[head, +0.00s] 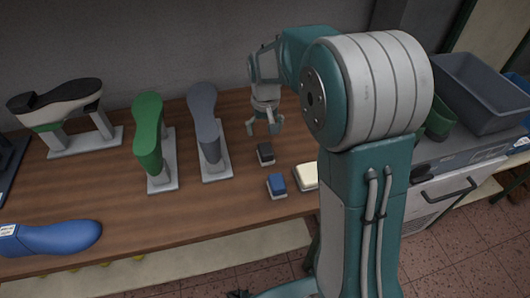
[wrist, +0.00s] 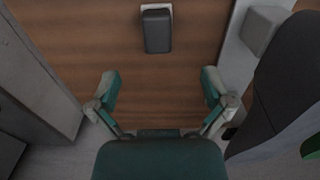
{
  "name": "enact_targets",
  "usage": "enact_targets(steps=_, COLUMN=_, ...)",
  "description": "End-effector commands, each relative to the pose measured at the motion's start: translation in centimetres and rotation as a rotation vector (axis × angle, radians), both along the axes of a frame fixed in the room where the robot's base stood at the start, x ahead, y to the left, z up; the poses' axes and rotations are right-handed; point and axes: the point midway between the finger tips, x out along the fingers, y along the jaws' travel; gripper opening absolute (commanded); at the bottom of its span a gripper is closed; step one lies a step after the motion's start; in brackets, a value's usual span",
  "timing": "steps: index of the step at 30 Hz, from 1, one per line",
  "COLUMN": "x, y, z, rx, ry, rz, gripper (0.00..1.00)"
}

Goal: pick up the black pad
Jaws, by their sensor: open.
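The black pad (head: 265,153) is a small dark block lying on the wooden table, to the right of the grey shoe last. In the wrist view the black pad (wrist: 157,31) is at the top centre, with a pale strip along its upper edge. My gripper (head: 265,126) is over the table just behind the pad in the head view. In the wrist view my gripper (wrist: 160,84) has its two fingers spread wide with nothing between them. The pad lies beyond the fingertips, roughly in line with the gap. Nothing hides the pad.
A blue pad (head: 277,185) and a cream pad (head: 307,176) lie in front of the black one; my arm partly covers the cream one. Grey (head: 205,125) and green (head: 148,135) shoe lasts stand to the left. A grey bin (head: 480,90) is at the right.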

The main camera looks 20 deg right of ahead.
Motion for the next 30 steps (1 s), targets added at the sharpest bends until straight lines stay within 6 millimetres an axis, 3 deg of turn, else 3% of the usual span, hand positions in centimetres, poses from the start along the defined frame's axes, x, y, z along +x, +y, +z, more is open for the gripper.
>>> enact_targets(steps=5, x=0.4, y=0.0, z=-1.5, rx=0.000, ry=0.014, rz=0.000, gripper=1.00)
enact_targets(steps=12, x=0.4, y=0.0, z=-5.2, rx=0.000, ry=0.013, rz=0.000, gripper=1.00)
enact_targets(steps=19, x=0.6, y=-0.1, z=-7.2, rx=0.000, ry=0.012, rz=-0.001, gripper=1.00)
enact_targets(steps=25, x=1.0, y=-0.4, z=-10.3, rx=0.000, ry=0.013, rz=0.000, gripper=1.00)
enact_targets(steps=30, x=1.0, y=-0.3, z=-11.4, rx=0.000, ry=0.010, rz=0.000, gripper=1.00)
